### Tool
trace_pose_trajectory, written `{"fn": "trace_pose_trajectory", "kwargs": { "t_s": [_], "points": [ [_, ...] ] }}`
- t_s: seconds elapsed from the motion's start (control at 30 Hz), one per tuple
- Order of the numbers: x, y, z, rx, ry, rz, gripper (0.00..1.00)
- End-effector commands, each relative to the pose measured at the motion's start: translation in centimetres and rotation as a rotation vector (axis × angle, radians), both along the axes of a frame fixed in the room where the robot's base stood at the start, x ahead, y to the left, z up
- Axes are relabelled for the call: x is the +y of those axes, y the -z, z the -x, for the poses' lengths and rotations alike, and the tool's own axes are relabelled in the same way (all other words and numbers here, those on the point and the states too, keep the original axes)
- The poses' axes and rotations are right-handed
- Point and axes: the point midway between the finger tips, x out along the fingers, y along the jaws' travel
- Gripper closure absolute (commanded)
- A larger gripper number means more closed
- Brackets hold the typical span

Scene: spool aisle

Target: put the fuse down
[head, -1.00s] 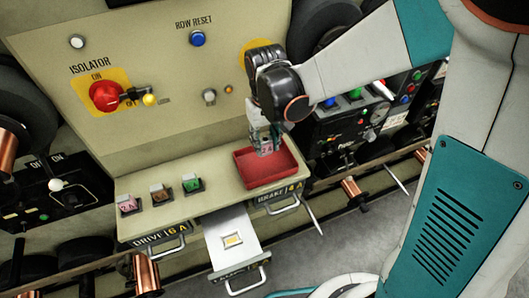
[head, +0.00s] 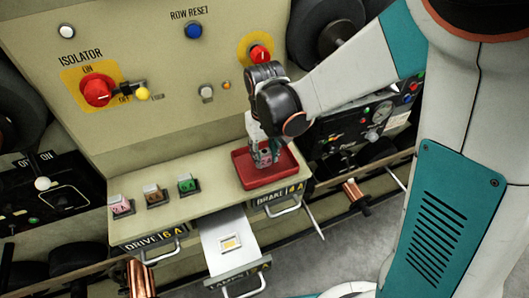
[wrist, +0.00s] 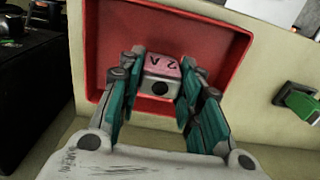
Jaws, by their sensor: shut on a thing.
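My gripper (head: 264,154) is shut on a fuse with a pink top marked 2 A (wrist: 163,68). The wrist view shows the fuse between the two teal-sided fingers, with a grey end and a dark round spot facing the camera. The gripper points down over the red tray (head: 245,177) on the machine's ledge. The wrist view shows the red tray floor and walls (wrist: 235,50) behind the fuse. I cannot tell whether the fuse touches the tray floor.
On the ledge left of the tray stand pink (head: 120,205), brown (head: 155,195) and green (head: 187,184) fuse blocks. Below, a drawer (head: 225,228) is pulled out. The panel above has a red isolator knob (head: 97,90) and a blue button (head: 194,31).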

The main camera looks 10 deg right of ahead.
Motion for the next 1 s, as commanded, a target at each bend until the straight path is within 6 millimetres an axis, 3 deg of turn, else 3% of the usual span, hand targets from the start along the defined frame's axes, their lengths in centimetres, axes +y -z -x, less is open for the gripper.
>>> {"fn": "trace_pose_trajectory", "kwargs": {
  "t_s": [0.03,0.1,0.53,1.0],
  "points": [
    [0.0,0.1,0.0,0.000,0.000,0.000,0.60],
    [0.0,0.1,0.0,0.000,0.000,0.000,0.47],
    [0.0,-0.4,0.0,0.000,0.000,0.000,0.47],
    [0.0,-7.9,0.0,0.000,0.000,0.000,0.47]
  ]
}}
